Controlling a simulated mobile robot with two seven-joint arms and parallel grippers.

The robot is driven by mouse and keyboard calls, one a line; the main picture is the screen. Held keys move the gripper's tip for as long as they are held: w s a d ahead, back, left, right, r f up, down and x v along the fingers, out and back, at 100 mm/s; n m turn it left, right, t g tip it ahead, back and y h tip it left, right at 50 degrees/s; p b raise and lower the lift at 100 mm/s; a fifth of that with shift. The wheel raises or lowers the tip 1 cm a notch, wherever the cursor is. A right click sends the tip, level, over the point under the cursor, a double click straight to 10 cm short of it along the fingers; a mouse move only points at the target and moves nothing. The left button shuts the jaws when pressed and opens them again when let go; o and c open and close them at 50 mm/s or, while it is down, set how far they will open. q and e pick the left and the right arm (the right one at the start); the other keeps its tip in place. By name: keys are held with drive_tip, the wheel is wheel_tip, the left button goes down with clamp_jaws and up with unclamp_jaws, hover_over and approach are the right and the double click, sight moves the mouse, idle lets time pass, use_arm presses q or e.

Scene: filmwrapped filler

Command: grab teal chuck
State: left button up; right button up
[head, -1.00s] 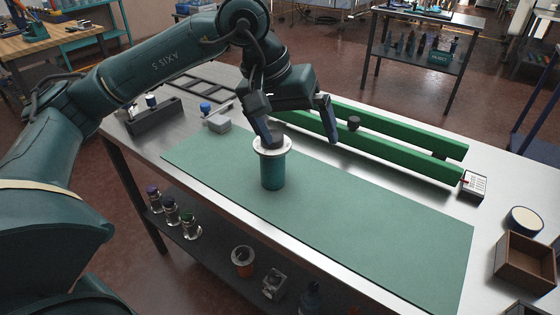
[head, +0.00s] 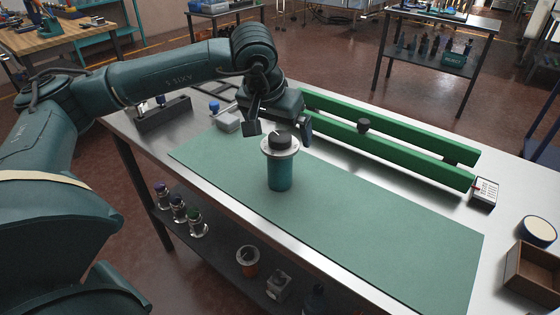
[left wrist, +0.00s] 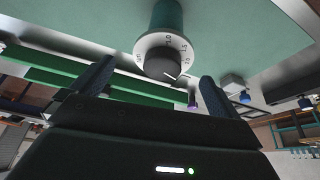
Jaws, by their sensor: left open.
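The teal chuck (head: 279,172) stands upright on the green mat (head: 370,240). It has a pale ring-shaped flange and a dark knob on top. My left gripper (head: 278,131) is open and empty, just behind the chuck's top, with a finger to each side of the knob in the picture. In the left wrist view the chuck (left wrist: 168,16) is at top centre, its marked flange and knob facing the camera. The open left gripper (left wrist: 156,70) has its two fingers either side of the knob there, with no visible contact. My right gripper is not in view.
Two green rails (head: 390,131) lie behind the mat, with a small dark knob (head: 363,125) between them. A grey block (head: 228,122) with a blue top and a dark tray (head: 163,115) are at left. A brown box (head: 533,270) is at right. The mat around the chuck is clear.

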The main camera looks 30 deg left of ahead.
sight(280, 135)
use_arm(q)
drive_tip(key=x, duration=0.3)
drive_tip(key=shift+w+a+f, duration=0.1)
drive_tip(key=shift+a+f, duration=0.05)
drive_tip(key=c, duration=2.1)
